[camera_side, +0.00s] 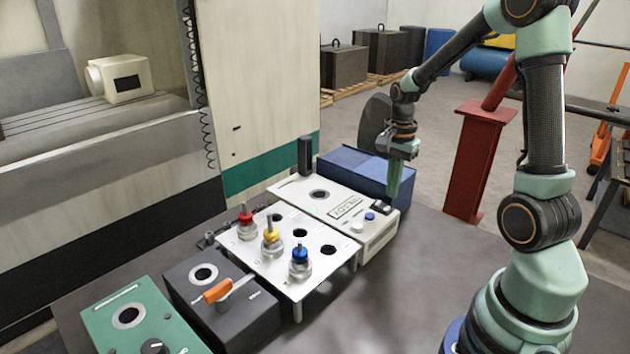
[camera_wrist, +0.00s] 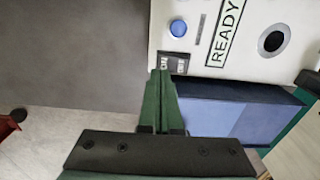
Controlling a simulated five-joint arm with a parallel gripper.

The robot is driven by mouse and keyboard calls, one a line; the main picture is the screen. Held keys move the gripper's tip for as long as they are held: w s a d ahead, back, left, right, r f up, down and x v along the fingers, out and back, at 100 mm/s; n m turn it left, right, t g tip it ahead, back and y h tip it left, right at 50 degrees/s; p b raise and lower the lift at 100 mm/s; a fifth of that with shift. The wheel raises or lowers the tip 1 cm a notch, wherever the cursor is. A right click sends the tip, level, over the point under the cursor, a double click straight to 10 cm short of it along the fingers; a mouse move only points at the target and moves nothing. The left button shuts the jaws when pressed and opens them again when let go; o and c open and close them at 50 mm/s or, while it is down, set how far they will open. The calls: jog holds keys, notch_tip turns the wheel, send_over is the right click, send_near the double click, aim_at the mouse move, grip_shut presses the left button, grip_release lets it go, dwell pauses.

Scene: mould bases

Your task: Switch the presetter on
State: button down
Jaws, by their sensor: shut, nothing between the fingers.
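The presetter is a cream box (camera_side: 375,240) with a round socket, a READY label (camera_side: 347,207), a blue button (camera_side: 369,217) and a black rocker switch (camera_side: 381,208) at its right corner. The rocker switch (camera_wrist: 175,64) and blue button (camera_wrist: 178,28) also show in the wrist view. My gripper (camera_side: 392,196) points down just behind the rocker. In the wrist view my gripper (camera_wrist: 160,74) is shut and empty, its green tips close beside the rocker's left end. I cannot tell whether they touch it or which way the rocker is tipped.
A blue case (camera_side: 350,165) stands right behind the presetter. In front is a white rack (camera_side: 262,262) with red, yellow and blue topped holders. A dark box with an orange handle (camera_side: 218,291) and a green box (camera_side: 125,295) stand farther forward. The bench's right side is clear.

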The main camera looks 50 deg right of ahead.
notch_tip(320, 180, up, 4)
jog(key=shift+f, duration=0.25)
dwell(0.4)
jog(key=s+a+r+n+t, duration=0.2)
jog(key=a+r+n, duration=0.3)
jog(key=a+n, duration=0.4)
jog(key=s+a+r+n+t, duration=0.2)
jog(key=a+r+n+t, duration=0.1)
jog(key=a+n, duration=0.6)
jog(key=shift+a+r+t, duration=0.25)
jog(key=shift+r+t, duration=0.05)
jog(key=shift+r, duration=0.55)
